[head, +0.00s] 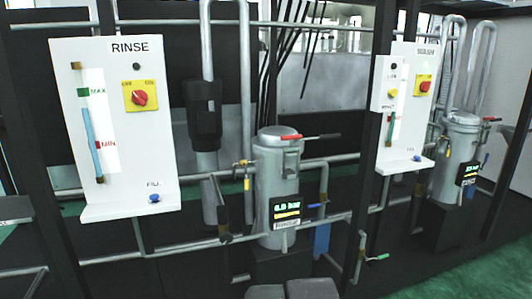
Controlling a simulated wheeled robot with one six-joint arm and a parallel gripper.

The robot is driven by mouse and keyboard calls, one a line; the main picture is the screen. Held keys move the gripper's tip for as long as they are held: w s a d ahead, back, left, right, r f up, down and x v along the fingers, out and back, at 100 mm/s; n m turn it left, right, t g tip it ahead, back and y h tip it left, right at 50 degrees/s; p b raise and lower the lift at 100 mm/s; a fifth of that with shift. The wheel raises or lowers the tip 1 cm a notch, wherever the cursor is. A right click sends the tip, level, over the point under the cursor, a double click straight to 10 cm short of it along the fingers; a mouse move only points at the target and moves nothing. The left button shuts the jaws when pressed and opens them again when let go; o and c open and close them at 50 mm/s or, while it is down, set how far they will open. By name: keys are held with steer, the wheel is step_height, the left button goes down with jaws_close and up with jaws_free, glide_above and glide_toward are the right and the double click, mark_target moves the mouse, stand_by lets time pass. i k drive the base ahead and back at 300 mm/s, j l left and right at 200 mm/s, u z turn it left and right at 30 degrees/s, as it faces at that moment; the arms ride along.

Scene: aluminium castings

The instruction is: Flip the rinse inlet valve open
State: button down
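The white panel marked RINSE (150,150) stands at the left. It carries a level gauge (92,130) with MAX and MIN marks, a red and yellow rotary switch (140,96) and a blue knob (154,198) near FILL. To its right stands a grey vessel (277,180) with a lit display (286,206). A red-handled lever (297,137) lies across its top. A yellow-handled valve (246,175) is on the pipe at its left, and a blue lever (318,205) is at its right. I cannot tell which is the rinse inlet valve. My gripper is not in view.
A second white panel (408,110) and second grey vessel (457,160) stand at the right. A green-handled lever (377,258) is low near the middle right. Dark frame posts (372,130) and horizontal pipes cross the scene. Green floor (440,280) is open at lower right.

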mark_target(319, 205)
steer(key=i+l, duration=0.15)
steer(key=i, duration=1.05)
steer(key=l+z, duration=0.05)
